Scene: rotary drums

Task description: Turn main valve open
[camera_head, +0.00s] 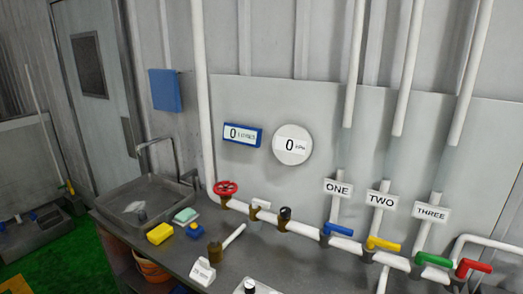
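A red round handwheel valve (226,188) sits at the left end of the white horizontal pipe (305,231), above the back of the grey counter. I see no label naming it as the main valve. To its right, lever valves with blue (340,229), yellow (384,244), green (434,259) and red (473,268) handles are on the pipe. Signs ONE (337,187), TWO (380,199) and THREE (431,212) are above the blue, yellow and green ones. The blue display (242,134) and round gauge (292,145) both read 0. My gripper is not in view.
A sink (146,199) with a tap is left of the red handwheel. A yellow sponge (159,234), a brown-headed mallet (225,243) and a small white sign (202,272) are on the counter (262,256) in front. An orange bucket (152,268) is below. Green floor (58,262) is at left.

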